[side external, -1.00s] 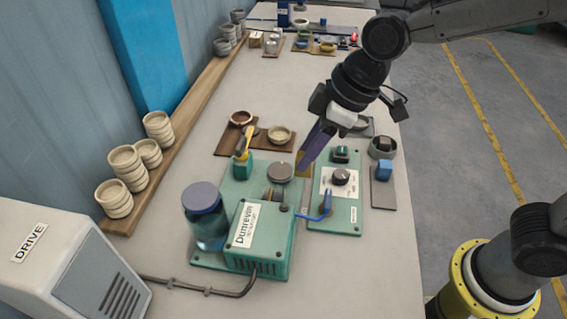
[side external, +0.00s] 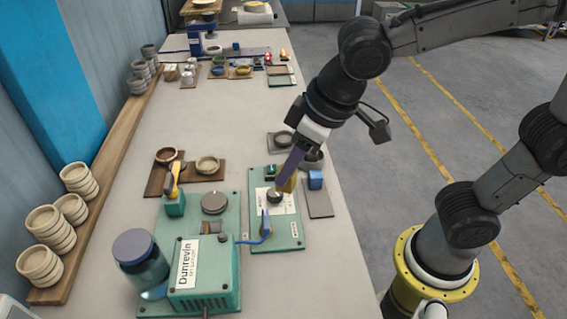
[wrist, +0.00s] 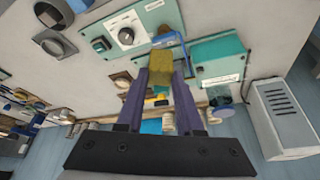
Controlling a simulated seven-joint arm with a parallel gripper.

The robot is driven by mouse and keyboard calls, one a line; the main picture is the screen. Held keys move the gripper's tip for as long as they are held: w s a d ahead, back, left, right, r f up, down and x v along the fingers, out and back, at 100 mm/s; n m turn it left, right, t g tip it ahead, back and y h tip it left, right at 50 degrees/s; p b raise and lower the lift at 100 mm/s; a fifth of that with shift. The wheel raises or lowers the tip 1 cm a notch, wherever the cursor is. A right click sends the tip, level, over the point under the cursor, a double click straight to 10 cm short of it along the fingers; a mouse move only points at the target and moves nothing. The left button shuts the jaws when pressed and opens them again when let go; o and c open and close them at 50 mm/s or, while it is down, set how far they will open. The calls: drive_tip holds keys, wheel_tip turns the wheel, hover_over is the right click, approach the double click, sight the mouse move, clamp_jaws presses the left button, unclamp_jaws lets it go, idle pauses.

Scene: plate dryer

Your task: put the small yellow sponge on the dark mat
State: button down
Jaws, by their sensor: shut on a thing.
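My gripper (side external: 284,178) is shut on the small yellow sponge (side external: 291,183), holding it above the green dial panel (side external: 290,232). In the wrist view the sponge (wrist: 162,63) shows between the tips of the purple fingers (wrist: 160,80). A dark grey mat (side external: 320,211) lies just right of the panel, with a blue block (side external: 316,179) on its far part. The sponge is to the left of this mat and apart from it. Another dark slab (side external: 271,147) behind bears a grey bowl (side external: 283,139). I cannot tell for sure which is the task's mat.
The green Dunrevin machine (side external: 187,268) with a lidded jar (side external: 140,262) stands at front left. A yellow-handled brush (side external: 175,180) stands in a green holder. Two bowls sit on brown boards (side external: 156,184). Stacked cups (side external: 45,232) line the left shelf. The mat's near half is bare.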

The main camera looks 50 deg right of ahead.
drive_tip(key=shift+d+f+m+h, duration=0.3)
drive_tip(key=shift+d+m, duration=0.05)
drive_tip(key=shift+m, duration=0.35)
drive_tip(key=d+f+m+g+h, duration=0.1)
drive_tip(key=d+f+m+h, duration=0.4)
drive_tip(key=d+m, duration=0.6)
drive_tip(key=shift+y, duration=0.5)
drive_tip(key=shift+s+a+f, duration=0.2)
drive_tip(key=shift+f, duration=1.2)
drive_tip(key=shift+s+a+f, duration=0.2)
drive_tip(key=shift+a+f, duration=0.05)
drive_tip(key=shift+f, duration=1.1)
drive_tip(key=shift+s+a+f, duration=0.2)
drive_tip(key=shift+f, duration=1.2)
drive_tip(key=shift+f, duration=0.45)
drive_tip(key=shift+c, duration=0.3)
unclamp_jaws()
wheel_tip(320, 180, up, 7)
